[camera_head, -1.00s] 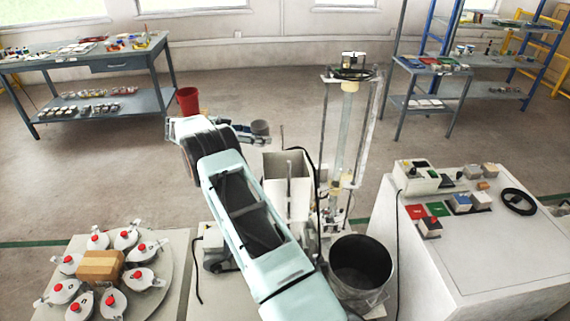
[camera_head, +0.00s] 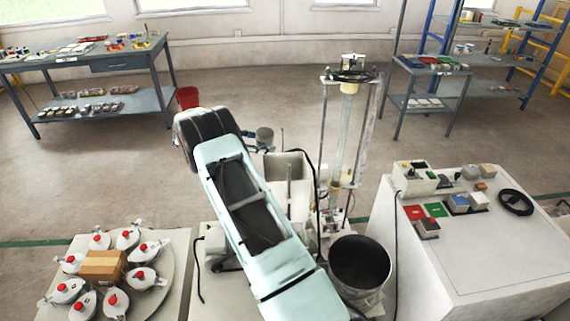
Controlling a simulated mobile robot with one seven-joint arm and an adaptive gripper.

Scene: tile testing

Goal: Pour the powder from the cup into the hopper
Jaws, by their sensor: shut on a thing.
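The cup (camera_head: 265,137) is a small grey cylinder just above and left of the hopper, in the middle of the view. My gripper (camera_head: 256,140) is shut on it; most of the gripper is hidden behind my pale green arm. The cup looks roughly upright, and I cannot see any powder in it. The hopper appears to be the light, open-topped box (camera_head: 291,168) beside the tall clear column (camera_head: 341,125). My arm covers its lower left part.
A black-lined bucket (camera_head: 360,265) stands right of my arm. A white bench (camera_head: 470,245) with control boxes is at the right. A round tray (camera_head: 172,275) holds several grey containers with red knobs around a cardboard box (camera_head: 103,266). A red bin (camera_head: 187,97) stands behind.

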